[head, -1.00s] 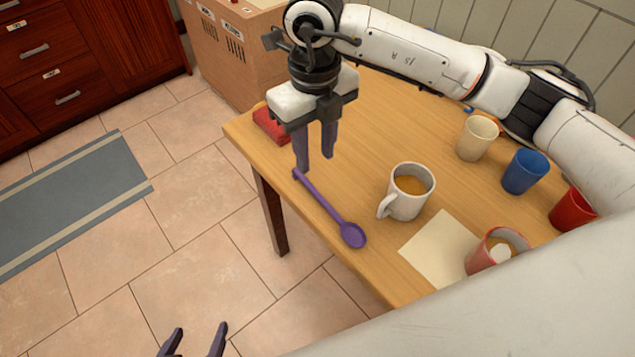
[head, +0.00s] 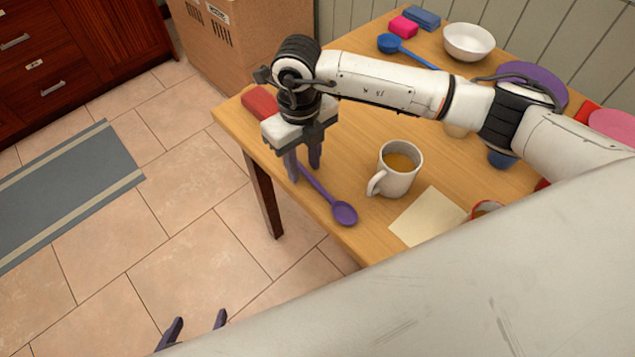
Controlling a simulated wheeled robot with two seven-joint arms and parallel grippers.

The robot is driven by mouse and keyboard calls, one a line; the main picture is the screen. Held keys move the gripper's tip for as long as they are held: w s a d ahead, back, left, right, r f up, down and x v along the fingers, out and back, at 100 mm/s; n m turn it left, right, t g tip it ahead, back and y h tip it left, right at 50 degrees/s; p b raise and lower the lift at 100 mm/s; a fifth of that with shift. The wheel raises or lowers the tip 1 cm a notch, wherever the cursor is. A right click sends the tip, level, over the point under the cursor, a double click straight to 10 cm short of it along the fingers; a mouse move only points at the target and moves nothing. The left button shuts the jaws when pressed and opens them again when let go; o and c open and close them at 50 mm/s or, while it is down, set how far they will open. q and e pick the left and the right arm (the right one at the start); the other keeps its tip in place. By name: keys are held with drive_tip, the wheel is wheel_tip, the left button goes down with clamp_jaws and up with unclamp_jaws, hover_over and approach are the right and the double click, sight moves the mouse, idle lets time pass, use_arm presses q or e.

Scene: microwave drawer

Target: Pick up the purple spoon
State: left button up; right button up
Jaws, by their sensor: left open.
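The purple spoon (head: 344,213) lies on the wooden table near its front-left edge, its bowl toward the lower right. My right gripper (head: 303,168) points down at the handle's far end. Its two fingers are apart, one on each side of or just above the handle. I cannot tell whether they touch the spoon, and the handle tip is partly hidden by the fingers. My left gripper (head: 197,325) is open and empty at the bottom left, off the table, with only its fingertips in view.
A mug (head: 397,170) with brown liquid stands right of the spoon, beside a paper sheet (head: 428,217). A red item (head: 259,101) lies behind my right gripper. A blue spoon (head: 396,44) and white bowl (head: 469,42) are at the back. My arm hides some cups.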

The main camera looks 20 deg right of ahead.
clamp_jaws()
drive_tip(key=shift+r, duration=0.1)
